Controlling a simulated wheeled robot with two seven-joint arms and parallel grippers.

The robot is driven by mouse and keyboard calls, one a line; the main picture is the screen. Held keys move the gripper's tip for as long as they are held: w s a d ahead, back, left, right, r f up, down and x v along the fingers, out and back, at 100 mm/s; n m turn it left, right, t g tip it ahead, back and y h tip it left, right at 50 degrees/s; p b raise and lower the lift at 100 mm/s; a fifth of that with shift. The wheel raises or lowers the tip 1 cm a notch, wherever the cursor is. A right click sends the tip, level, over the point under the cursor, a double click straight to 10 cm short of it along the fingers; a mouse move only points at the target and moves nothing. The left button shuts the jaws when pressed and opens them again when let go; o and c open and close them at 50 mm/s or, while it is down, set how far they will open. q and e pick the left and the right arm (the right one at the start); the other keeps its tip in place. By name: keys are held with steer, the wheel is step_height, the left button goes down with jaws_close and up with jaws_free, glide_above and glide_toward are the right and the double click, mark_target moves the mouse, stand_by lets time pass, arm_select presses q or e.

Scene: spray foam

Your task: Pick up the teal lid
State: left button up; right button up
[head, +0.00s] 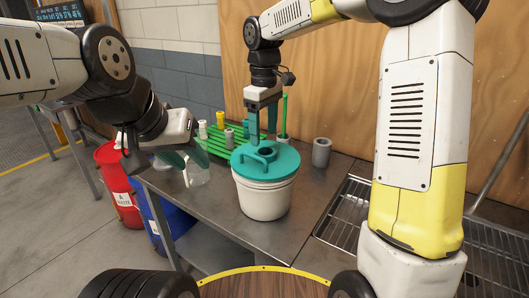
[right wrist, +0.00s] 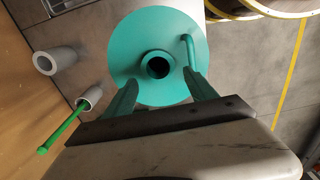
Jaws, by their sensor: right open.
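The teal lid (head: 284,164) sits on top of a white bucket (head: 263,198) on the metal table. It has a raised ring around a central opening and a thin bent handle near its edge. My right gripper (head: 258,140) points down over the lid. In the right wrist view its two teal fingers are apart, with the lid (right wrist: 135,50) and its central opening beyond them, nothing held. I cannot tell whether the fingertips touch the lid. My left gripper (head: 184,164) is at the table's left edge, in front of a clear container (head: 198,172); its jaw gap is unclear.
A green rack (head: 215,143) with small bottles stands behind the bucket. A grey cylinder (head: 321,152) and a cup with a green brush (head: 284,125) are behind it to the right. A wire grate (head: 345,212) is at right. Red (head: 115,180) and blue drums stand at left.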

mark_target(265, 147)
steer(key=f, duration=0.5)
steer(key=shift+d+f, duration=0.2)
steer(key=shift+f, duration=0.2)
steer(key=c, duration=1.2)
steer(key=shift+r, duration=0.1)
